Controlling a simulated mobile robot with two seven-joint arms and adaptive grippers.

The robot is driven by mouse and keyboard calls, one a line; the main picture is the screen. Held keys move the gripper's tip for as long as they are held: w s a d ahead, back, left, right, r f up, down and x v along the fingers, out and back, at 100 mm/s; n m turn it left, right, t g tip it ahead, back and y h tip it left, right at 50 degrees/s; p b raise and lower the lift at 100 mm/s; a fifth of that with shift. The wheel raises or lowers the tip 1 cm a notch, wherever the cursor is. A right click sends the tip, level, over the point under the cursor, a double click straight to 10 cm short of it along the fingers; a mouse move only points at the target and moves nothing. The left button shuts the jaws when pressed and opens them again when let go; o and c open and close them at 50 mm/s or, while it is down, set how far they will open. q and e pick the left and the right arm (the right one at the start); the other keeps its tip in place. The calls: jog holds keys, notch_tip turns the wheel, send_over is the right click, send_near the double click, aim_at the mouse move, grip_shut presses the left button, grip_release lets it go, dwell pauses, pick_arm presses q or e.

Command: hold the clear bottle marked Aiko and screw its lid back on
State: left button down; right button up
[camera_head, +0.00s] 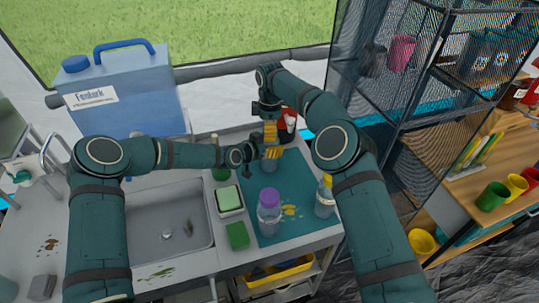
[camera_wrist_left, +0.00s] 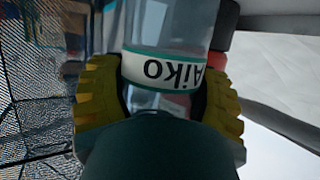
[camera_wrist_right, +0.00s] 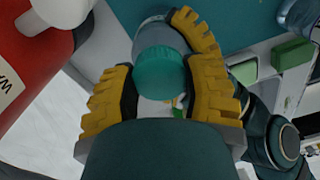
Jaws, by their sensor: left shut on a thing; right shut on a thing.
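The clear bottle (camera_wrist_left: 165,25) has a white label band reading Aiko with teal edges. In the left wrist view it stands between the yellow fingers of my left gripper (camera_wrist_left: 158,95), which is shut on it. In the right wrist view a teal lid (camera_wrist_right: 161,70) sits between the yellow fingers of my right gripper (camera_wrist_right: 165,85), which is shut on it from above, at the bottle's top. In the head view my left gripper (camera_head: 262,158) and right gripper (camera_head: 270,135) meet at the bottle, which is mostly hidden. Whether the lid is threaded on cannot be seen.
A purple-lidded bottle (camera_head: 268,212) and an orange-lidded bottle (camera_head: 324,197) stand on the teal mat (camera_head: 295,172). A red container (camera_head: 288,122) is right behind the grippers. A green sponge (camera_head: 237,235), a soap dish (camera_head: 229,200) and the sink (camera_head: 165,225) lie left.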

jog(key=o, duration=1.3)
jog(key=shift+c, duration=0.2)
jog(key=shift+r, duration=2.25)
jog(key=o, duration=0.4)
pick_arm(q)
grip_release()
jog(key=shift+a, duration=0.1)
